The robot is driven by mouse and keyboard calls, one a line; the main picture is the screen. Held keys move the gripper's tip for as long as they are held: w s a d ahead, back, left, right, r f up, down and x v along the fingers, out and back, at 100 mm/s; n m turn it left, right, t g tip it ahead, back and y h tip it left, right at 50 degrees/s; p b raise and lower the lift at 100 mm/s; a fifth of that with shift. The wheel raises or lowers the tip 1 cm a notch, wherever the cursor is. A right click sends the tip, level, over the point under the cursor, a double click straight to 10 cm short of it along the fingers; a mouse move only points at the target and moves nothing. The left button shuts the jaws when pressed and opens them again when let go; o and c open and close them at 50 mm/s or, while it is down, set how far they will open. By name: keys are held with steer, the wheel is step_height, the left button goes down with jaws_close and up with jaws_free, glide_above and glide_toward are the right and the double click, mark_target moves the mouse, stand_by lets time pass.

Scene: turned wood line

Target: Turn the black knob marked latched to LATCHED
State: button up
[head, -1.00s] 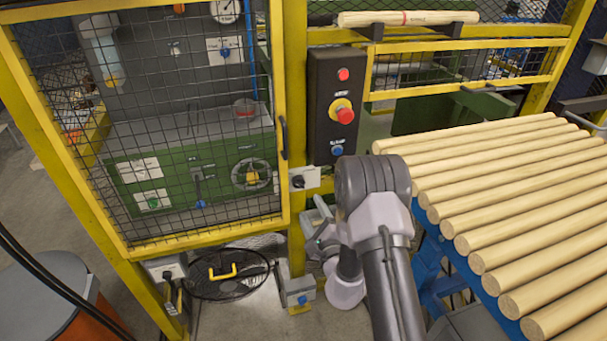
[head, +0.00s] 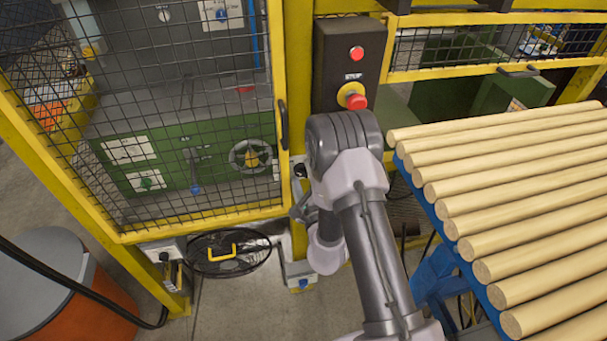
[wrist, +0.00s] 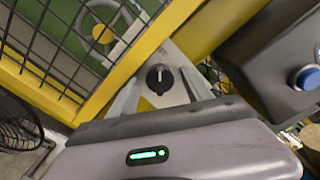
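The black knob (wrist: 159,77) sits on a light plate (wrist: 172,60) on the yellow post, with a white mark on its face that points up in the wrist view. Its lettering is not readable. In the head view the knob (head: 300,170) shows small, just left of my arm. My gripper (wrist: 160,88) is open, with one grey finger on each side of the knob in the wrist view. I cannot tell whether the fingers touch it. In the head view my gripper (head: 300,205) is mostly hidden by my own arm.
The mesh door (head: 190,130) with its black handle (head: 282,122) is left of the knob. A black control box (head: 335,55) with red buttons stands above; its blue button (wrist: 306,78) shows in the wrist view. Wooden rods (head: 510,170) lie on a blue rack at right.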

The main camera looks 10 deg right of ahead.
jaws_close()
steer(key=shift+m, duration=0.8)
steer(key=shift+o, duration=0.7)
jaws_free()
